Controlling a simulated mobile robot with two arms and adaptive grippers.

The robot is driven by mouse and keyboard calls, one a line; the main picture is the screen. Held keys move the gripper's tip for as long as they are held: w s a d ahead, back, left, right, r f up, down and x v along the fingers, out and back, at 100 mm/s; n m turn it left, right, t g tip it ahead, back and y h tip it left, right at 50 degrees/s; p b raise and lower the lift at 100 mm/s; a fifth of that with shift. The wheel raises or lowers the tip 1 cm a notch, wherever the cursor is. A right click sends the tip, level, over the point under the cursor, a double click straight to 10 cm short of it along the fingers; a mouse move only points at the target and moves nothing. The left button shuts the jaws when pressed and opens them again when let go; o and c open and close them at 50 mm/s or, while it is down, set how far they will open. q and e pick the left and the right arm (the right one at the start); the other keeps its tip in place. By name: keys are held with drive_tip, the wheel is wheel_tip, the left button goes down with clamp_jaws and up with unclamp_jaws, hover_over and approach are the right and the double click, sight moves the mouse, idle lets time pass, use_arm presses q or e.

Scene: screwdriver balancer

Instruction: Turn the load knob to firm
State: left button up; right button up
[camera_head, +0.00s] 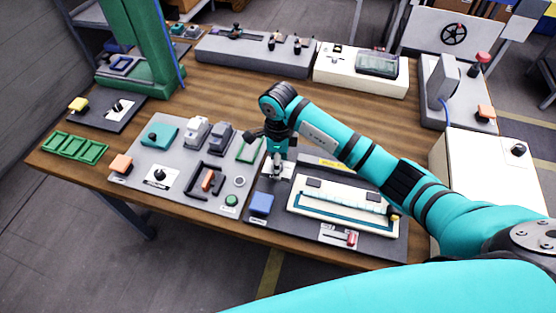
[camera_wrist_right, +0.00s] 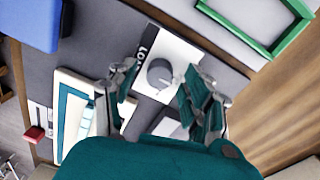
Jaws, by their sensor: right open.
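The load knob (camera_wrist_right: 160,74) is a round grey dial with a pointer mark on a white plate (camera_wrist_right: 183,55), whose black label is partly legible as "LO". In the head view it is mostly hidden under my right gripper (camera_head: 276,173). In the wrist view my right gripper (camera_wrist_right: 158,84) is open, with one finger on either side of the knob. I cannot tell whether the fingers touch it. The scale marks around the knob are not readable. My left gripper is not in view.
The dark panel also bears a blue block (camera_head: 261,204), a cream unit with a teal frame (camera_head: 340,207) and a red lever (camera_head: 350,239). A grey panel (camera_head: 134,182) with several fixtures lies to the left. Bare wooden table (camera_head: 230,101) shows behind.

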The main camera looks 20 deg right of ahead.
clamp_jaws()
idle(0.3)
drive_tip(key=shift+m, duration=0.3)
drive_tip(key=shift+d+m+b, duration=0.1)
drive_tip(key=shift+m+b, duration=0.2)
drive_tip(key=shift+m, duration=0.7)
drive_tip(key=m, duration=0.3)
drive_tip(key=shift+m+b, duration=0.3)
drive_tip(key=m, duration=0.5)
drive_tip(key=shift+m+t, duration=0.3)
